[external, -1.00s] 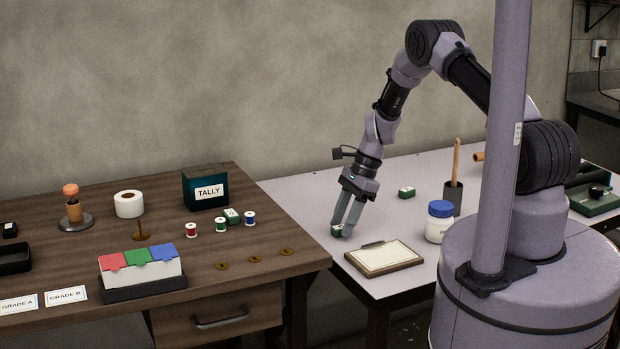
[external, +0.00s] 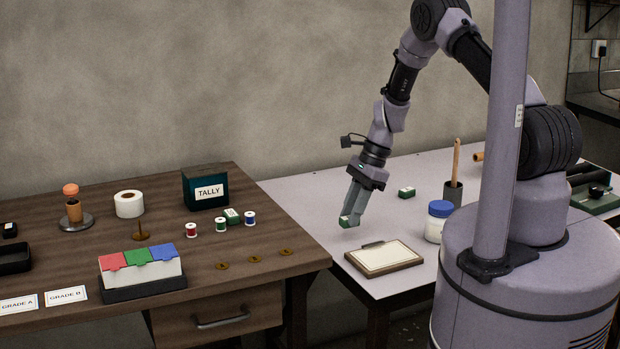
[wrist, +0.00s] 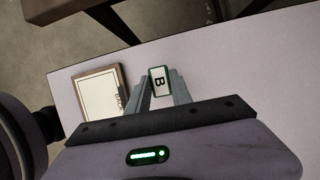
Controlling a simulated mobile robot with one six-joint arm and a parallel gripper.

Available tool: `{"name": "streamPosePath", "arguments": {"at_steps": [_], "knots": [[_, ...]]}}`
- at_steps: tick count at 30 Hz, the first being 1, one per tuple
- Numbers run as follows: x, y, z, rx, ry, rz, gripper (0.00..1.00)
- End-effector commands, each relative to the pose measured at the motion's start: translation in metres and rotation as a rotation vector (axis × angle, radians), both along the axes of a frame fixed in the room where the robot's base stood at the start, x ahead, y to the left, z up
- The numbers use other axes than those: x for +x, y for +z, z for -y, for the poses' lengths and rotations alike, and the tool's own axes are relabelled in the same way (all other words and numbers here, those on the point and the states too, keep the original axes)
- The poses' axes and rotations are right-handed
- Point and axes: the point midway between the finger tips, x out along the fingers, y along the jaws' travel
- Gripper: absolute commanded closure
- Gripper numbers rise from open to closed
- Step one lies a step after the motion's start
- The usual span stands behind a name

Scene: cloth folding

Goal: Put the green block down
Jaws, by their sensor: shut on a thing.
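My gripper (external: 352,210) is shut on a small green block (external: 349,222) with a white face, over the light grey table. In the wrist view the block (wrist: 158,81) sits between the fingertips (wrist: 160,92), and its white face carries a letter B. In the external view the block appears a little above the tabletop, though the gap is hard to judge. A second green block (external: 407,192) lies on the grey table to the right of the gripper. Another green block (external: 232,215) lies on the wooden desk among the thread spools.
A framed clipboard (external: 384,258) lies in front of the gripper. A blue-lidded jar (external: 438,222) and a dark cup with a stick (external: 453,192) stand to the right. The grey table (external: 300,200) is bare left of the gripper. The wooden desk holds a TALLY box (external: 205,188).

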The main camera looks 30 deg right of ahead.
Motion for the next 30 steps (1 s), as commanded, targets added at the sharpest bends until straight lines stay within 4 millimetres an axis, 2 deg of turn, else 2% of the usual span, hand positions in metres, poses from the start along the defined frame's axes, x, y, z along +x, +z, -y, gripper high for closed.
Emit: {"name": "streamPosePath", "arguments": {"at_steps": [6, 12, 16, 20, 23, 26, 30], "knots": [[-0.063, 0.008, 0.008, 0.0, -0.004, -0.004, 1.0], [-0.111, 0.01, 0.014, 0.0, -0.003, -0.001, 1.0], [-0.124, 0.011, 0.016, -0.001, -0.001, 0.0, 1.0], [-0.126, 0.013, 0.012, -0.001, 0.002, 0.002, 1.0], [-0.127, 0.024, -0.008, -0.003, 0.012, 0.005, 1.0], [-0.132, 0.044, -0.043, -0.004, 0.023, 0.007, 1.0], [-0.15, 0.072, -0.091, -0.004, 0.033, 0.006, 1.0]]}}
